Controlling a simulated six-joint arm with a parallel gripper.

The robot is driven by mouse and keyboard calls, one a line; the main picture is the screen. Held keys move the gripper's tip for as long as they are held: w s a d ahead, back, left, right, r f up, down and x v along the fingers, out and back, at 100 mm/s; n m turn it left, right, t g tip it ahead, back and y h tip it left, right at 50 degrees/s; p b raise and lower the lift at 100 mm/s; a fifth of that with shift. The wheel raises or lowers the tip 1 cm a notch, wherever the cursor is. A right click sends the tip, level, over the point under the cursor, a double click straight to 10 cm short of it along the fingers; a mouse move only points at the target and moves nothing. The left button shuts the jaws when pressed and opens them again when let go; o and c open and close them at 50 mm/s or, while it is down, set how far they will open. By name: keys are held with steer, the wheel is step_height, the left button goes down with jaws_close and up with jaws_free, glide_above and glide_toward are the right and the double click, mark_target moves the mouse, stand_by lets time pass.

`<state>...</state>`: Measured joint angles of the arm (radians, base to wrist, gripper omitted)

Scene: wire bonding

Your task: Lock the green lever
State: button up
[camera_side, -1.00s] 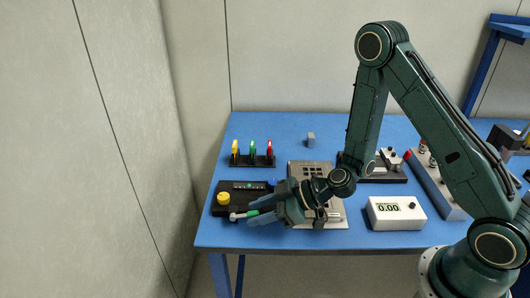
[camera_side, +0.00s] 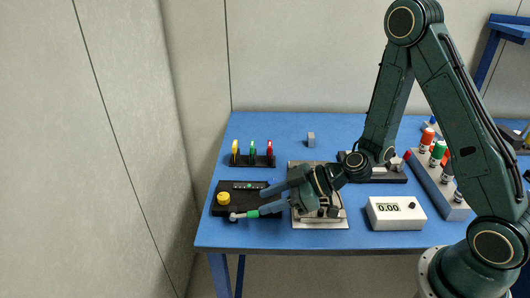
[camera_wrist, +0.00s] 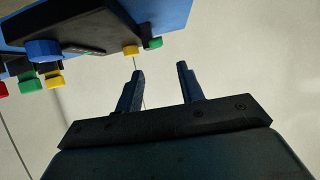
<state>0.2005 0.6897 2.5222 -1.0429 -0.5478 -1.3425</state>
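The green lever (camera_side: 252,213), a bar with a green grip and a pale rounded end, lies along the front edge of a black block (camera_side: 226,190) at the table's left. My gripper (camera_side: 263,201) is just to the right of it, its fingers pointing left and spread apart with nothing between them. One finger overlaps the lever's right end in the side view, so contact there cannot be told. In the wrist view my open gripper (camera_wrist: 160,67) is apart from the green grip (camera_wrist: 152,43), which shows beyond the fingertips.
The block carries a yellow knob (camera_side: 223,197) and a blue one (camera_wrist: 43,49). A rack (camera_side: 252,161) with yellow, green and red pieces stands behind. A perforated metal plate (camera_side: 337,222) lies under my wrist. A white meter (camera_side: 396,214) reading 0.00 sits at right.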

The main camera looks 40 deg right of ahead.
steer(key=shift+r, duration=2.1)
steer(key=shift+a, duration=0.1)
steer(key=c, duration=0.8)
steer(key=shift+s+a+r+n+g, duration=0.15)
steer(key=shift+a+r+n+g, duration=0.25)
steer(key=shift+a+n+g, duration=0.25)
jaws_close()
step_height(320, 180, up, 6)
steer(key=d+m+g+h, duration=0.1)
steer(key=d+g+h, duration=0.1)
steer(key=g+h, duration=0.1)
steer(key=shift+s+r+h, duration=0.15)
steer(key=shift+s+h, duration=0.1)
steer(key=shift+h, duration=0.35)
